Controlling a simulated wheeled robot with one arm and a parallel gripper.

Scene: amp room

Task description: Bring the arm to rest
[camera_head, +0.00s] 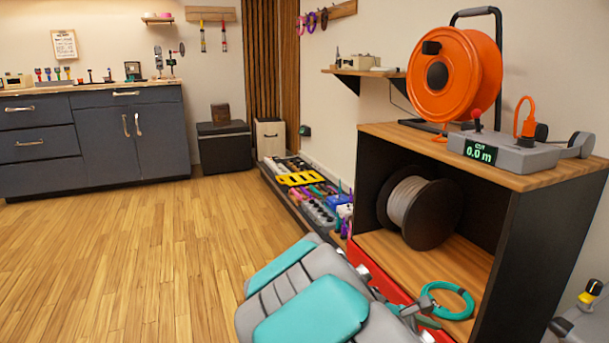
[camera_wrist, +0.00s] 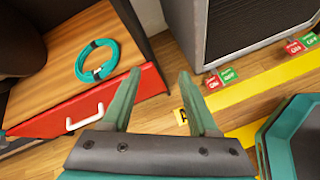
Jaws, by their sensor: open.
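My gripper (camera_wrist: 160,74) is open, with nothing between its two green fingers in the wrist view. It points down over the floor strip beside the red drawer front (camera_wrist: 95,100) of a cabinet. My grey and teal arm (camera_head: 312,308) reaches in from the bottom of the head view, bent towards the cabinet. In the head view the gripper end shows only partly near the cabinet's front edge. A teal cable coil (camera_head: 471,303) lies on the cabinet's lower shelf, and it also shows left of my fingers in the wrist view (camera_wrist: 80,64).
The cabinet (camera_head: 545,180) carries an orange reel (camera_head: 477,75) and a grey length meter (camera_head: 505,150) on top. A dark cable spool (camera_head: 440,215) stands inside. A low rack (camera_head: 290,205) runs along the wall. Wooden floor (camera_head: 130,260) is clear at left. A teal tray (camera_wrist: 262,150) shows at right.

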